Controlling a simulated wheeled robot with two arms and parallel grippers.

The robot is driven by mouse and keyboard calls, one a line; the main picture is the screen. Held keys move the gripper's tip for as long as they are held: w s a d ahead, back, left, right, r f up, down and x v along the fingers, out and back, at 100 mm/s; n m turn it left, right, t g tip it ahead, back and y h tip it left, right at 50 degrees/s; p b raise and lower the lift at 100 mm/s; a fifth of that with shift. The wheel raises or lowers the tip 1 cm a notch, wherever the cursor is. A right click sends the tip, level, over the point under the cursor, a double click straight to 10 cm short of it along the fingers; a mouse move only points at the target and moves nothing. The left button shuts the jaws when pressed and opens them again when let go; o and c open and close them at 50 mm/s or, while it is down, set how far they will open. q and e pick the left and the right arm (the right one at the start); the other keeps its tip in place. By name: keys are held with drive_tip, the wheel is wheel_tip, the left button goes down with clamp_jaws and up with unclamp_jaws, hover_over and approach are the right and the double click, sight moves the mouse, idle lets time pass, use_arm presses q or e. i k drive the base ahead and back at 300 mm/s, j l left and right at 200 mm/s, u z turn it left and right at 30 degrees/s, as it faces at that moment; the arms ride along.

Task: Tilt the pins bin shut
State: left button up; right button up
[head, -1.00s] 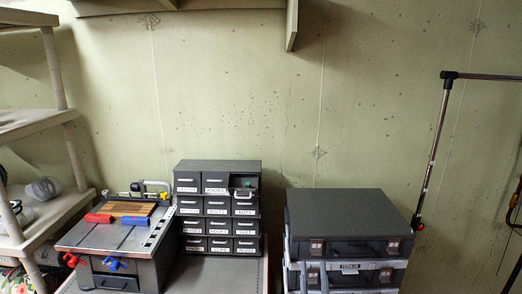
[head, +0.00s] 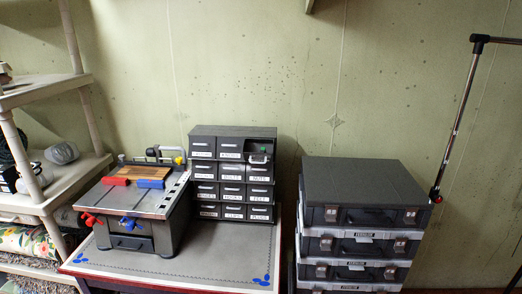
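A dark grey cabinet of small labelled bins (head: 233,132) stands on the table against the wall. Its top right bin (head: 259,160) is tipped open at the front, with a bit of green showing inside. I cannot read that bin's label, so I cannot tell from the picture that it is the pins bin. The other bins look shut in their rows. Neither of my grippers is in view.
A workbench unit (head: 140,203) with red and blue tools stands left of the cabinet on the table (head: 190,264). The table's front is clear. A stack of dark cases (head: 365,190) stands to the right, a shelf rack (head: 55,90) to the left.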

sight(252, 146)
drive_tip(key=i+l+z, duration=0.5)
drive_tip(key=i, duration=0.4)
